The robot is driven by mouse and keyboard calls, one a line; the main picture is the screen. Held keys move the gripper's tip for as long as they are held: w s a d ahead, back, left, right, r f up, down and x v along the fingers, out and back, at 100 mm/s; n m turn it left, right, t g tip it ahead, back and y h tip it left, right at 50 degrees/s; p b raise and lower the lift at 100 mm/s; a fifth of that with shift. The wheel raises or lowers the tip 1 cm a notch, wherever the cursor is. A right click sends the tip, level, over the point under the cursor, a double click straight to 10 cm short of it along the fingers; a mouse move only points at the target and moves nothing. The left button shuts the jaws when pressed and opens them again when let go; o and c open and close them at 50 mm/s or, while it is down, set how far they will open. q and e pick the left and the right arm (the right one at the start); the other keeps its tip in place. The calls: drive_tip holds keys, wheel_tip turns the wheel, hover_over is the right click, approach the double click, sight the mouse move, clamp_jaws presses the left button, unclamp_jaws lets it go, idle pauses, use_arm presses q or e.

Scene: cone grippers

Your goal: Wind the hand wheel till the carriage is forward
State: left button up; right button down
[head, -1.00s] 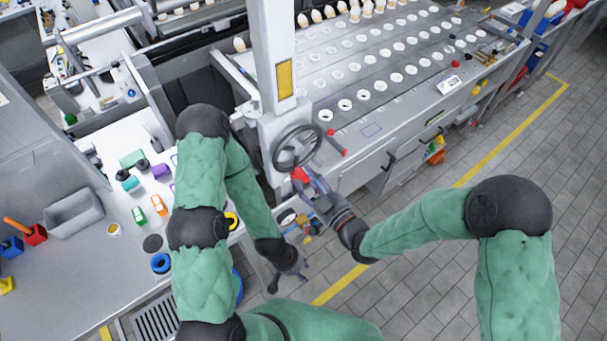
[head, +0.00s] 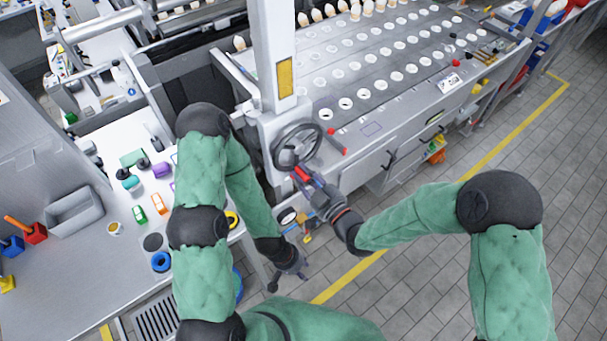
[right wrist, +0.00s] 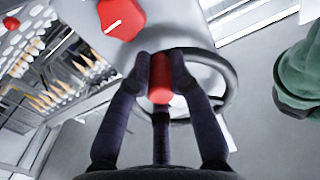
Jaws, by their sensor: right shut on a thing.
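The dark hand wheel (head: 287,157) is on the front of the grey machine, below a white post. Its red handle (right wrist: 160,77) sits between the fingers of my right gripper (right wrist: 161,62), which is shut on it. In the head view my right gripper (head: 302,176) is at the lower edge of the wheel. The dark rim also shows behind the fingers in the right wrist view (right wrist: 231,88). My left gripper (head: 288,277) hangs empty below the machine front, its fingers apart. I cannot tell for certain which part is the carriage.
A red knob with a white mark (right wrist: 121,17) is close to my right fingers. The machine bed (head: 375,75) has rows of white-rimmed holes and cones behind. A workbench (head: 75,255) with small parts stands left.

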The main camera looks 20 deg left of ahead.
use_arm(q)
drive_tip(key=shift+f+b, duration=0.4)
drive_tip(key=shift+f, duration=0.1)
use_arm(e)
drive_tip(key=shift+d+f, duration=0.15)
